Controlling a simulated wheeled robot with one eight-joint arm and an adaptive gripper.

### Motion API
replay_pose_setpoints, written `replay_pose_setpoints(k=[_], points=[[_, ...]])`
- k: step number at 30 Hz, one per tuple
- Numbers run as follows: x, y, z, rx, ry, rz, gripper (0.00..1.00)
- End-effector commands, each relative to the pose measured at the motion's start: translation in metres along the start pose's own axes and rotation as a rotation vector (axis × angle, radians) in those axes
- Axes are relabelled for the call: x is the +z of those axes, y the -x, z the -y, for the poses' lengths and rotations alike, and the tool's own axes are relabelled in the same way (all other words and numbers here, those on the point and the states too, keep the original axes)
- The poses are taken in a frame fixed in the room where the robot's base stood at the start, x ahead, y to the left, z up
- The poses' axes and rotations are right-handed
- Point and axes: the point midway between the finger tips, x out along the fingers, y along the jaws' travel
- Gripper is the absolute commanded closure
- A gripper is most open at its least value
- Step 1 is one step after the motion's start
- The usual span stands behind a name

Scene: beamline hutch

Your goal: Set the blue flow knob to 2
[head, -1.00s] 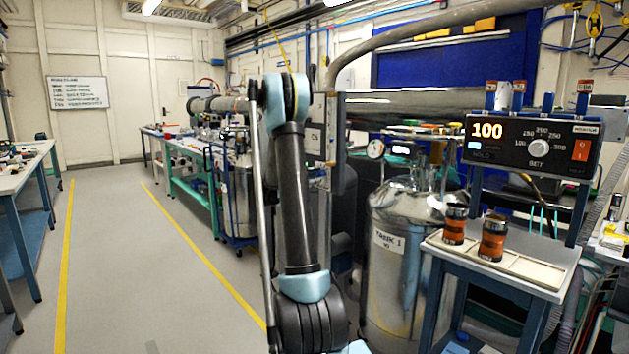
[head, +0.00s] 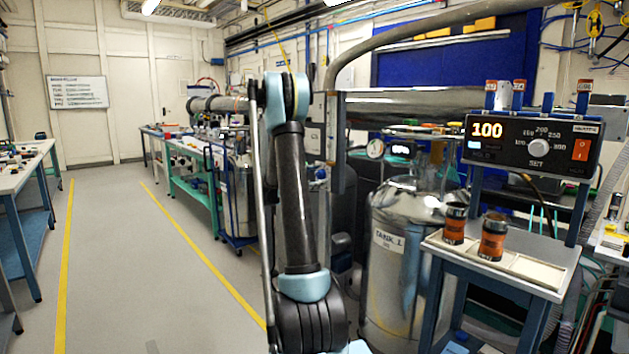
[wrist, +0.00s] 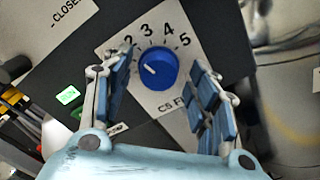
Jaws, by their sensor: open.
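The blue flow knob (wrist: 158,71) sits on a white plate (wrist: 184,62) in the wrist view. Its scale shows 2, 3, 4 and 5; any lower numeral is hidden behind the left finger. The knob's white pointer slants to the upper left, but I cannot tell exactly which mark it meets. My gripper (wrist: 163,62) is open, with one blue-padded finger on each side of the knob. Gaps show between the fingers and the knob. I cannot make out the knob or my gripper in the head view, where my arm stands upright in the middle.
In the wrist view, a lit green indicator (wrist: 68,95) and a black knob (wrist: 14,69) lie left of my gripper. In the head view, a silver tank (head: 392,270) stands beside a cart (head: 553,272) with two orange-banded cylinders. A controller (head: 535,145) reads 100. The aisle at left is clear.

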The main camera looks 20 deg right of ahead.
Motion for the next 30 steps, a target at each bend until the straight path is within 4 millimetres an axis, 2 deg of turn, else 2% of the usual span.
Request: replay_pose_setpoints(k=[5,8,21,30], points=[[0.0,0.007,-0.001,0.002,0.0,-0.001,0.46],[-0.001,0.019,-0.001,0.002,0.0,-0.002,0.46],[-0.001,0.099,0.0,0.002,0.001,-0.002,0.46],[-0.001,0.12,0.001,0.0,0.001,0.0,0.46]])
